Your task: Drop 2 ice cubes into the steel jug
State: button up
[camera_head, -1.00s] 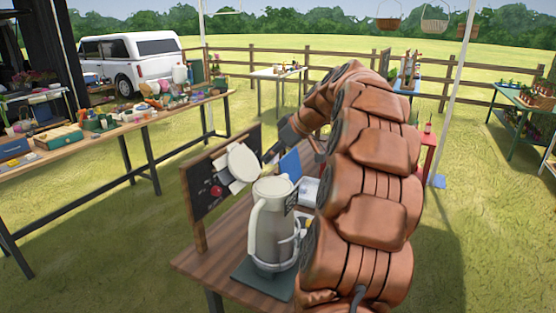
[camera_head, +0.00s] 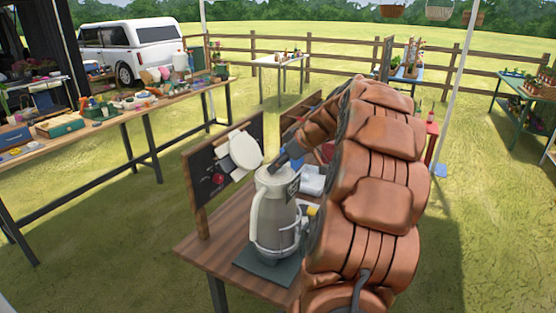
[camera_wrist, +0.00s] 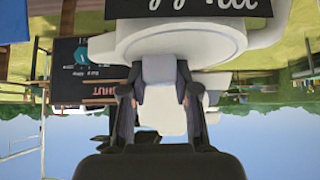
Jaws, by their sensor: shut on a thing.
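The steel jug (camera_head: 275,222) is a tall, pale grey jug with a side handle and a dark label. It stands upright on a dark mat on the wooden table. My gripper (camera_head: 276,165) is just above the jug's top, partly hidden by the arm. In the wrist view, which is upside down, my gripper (camera_wrist: 159,95) is shut on a pale, squarish block (camera_wrist: 159,68) that looks like an ice cube. The jug's white upper part (camera_wrist: 215,42) shows behind it. The inside of the jug is hidden.
A chalkboard sign (camera_head: 218,178) with a white round piece stands left of the jug. A pale box (camera_head: 312,180) sits behind it, partly covered by my arm. A long table (camera_head: 165,102) with many goods is at the left. Grass lies open between the tables.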

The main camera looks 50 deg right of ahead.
jog(key=o, duration=0.9)
jog(key=shift+o, duration=0.2)
jog(key=v, duration=1.2)
jog(key=shift+a, duration=0.1)
